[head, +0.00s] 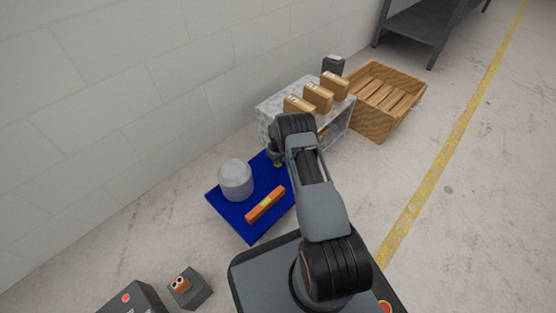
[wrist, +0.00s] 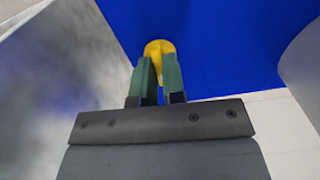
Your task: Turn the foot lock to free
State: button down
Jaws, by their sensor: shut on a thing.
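A small yellow piece (wrist: 159,47), which looks like the foot lock, stands at the blue board (wrist: 225,45). My gripper (wrist: 158,70) has green fingers, shut on the yellow piece, whose rounded top shows just beyond the fingertips. The lower part of the piece is hidden between the fingers, and I cannot read its setting. In the head view my gripper (head: 277,161) is over the far right part of the blue board (head: 252,228), mostly hidden by my arm.
A grey cylinder (head: 235,180) and an orange level (head: 265,204) are on the board. A grey open-fronted shelf (head: 343,128) with several cardboard boxes (head: 318,97) stands close behind my gripper. A wooden crate (head: 385,100) is to its right. The wall is at the left.

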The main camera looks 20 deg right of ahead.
jog(key=shift+w+r+n, duration=0.1)
jog(key=shift+w+n, duration=0.05)
jog(key=shift+n, duration=0.35)
jog(key=c, duration=1.2)
grip_release()
notch_tip(320, 180, up, 14)
jog(key=p, duration=0.6)
